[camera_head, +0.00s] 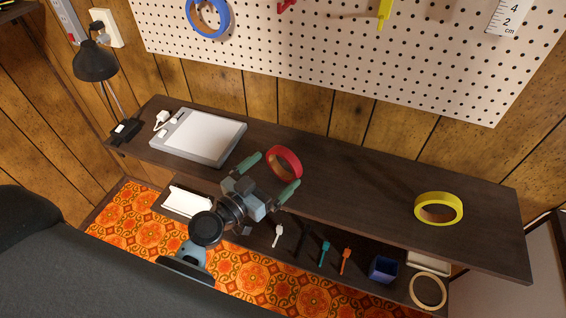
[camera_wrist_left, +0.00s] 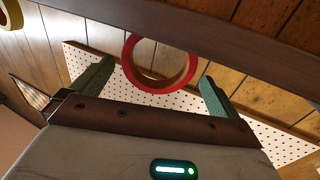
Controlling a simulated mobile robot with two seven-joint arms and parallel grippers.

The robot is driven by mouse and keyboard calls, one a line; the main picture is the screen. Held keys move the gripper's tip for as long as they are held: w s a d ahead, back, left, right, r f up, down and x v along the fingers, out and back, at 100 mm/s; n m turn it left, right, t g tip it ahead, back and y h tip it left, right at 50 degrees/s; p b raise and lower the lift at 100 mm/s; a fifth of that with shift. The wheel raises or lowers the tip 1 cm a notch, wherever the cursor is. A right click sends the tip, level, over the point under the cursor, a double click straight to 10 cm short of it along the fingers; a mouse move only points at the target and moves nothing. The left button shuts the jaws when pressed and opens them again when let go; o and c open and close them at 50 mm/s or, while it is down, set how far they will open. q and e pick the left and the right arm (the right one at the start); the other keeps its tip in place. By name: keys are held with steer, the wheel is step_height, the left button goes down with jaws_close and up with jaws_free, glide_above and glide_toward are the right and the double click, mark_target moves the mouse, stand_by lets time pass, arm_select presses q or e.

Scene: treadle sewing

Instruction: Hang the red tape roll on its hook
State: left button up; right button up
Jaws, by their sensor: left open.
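The red tape roll (camera_head: 292,155) stands on the dark table near its front edge. My left gripper (camera_head: 272,175) is open, with its green fingers on either side of the roll's near side. In the left wrist view, the red roll (camera_wrist_left: 188,76) shows just beyond and between the open fingertips (camera_wrist_left: 157,73), with no clear grip on it. A red hook (camera_head: 287,5) is on the pegboard at the top edge of the head view, partly cut off. My right gripper is not in view.
A blue tape roll (camera_head: 208,30) hangs on the pegboard (camera_head: 330,50), with a yellow hook (camera_head: 384,14) to the right. A yellow tape roll (camera_head: 438,220) is on the table (camera_head: 350,185). A grey-white device (camera_head: 200,135) and black lamp (camera_head: 95,62) are at left.

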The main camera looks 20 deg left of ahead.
mark_target(283, 175)
arm_select(q)
steer(key=shift+p+x, duration=0.5)
steer(key=shift+x, duration=1.75)
steer(key=shift+s+r, duration=0.1)
steer(key=shift+r, duration=0.05)
steer(key=shift+c, duration=0.3)
steer(key=c, duration=0.7)
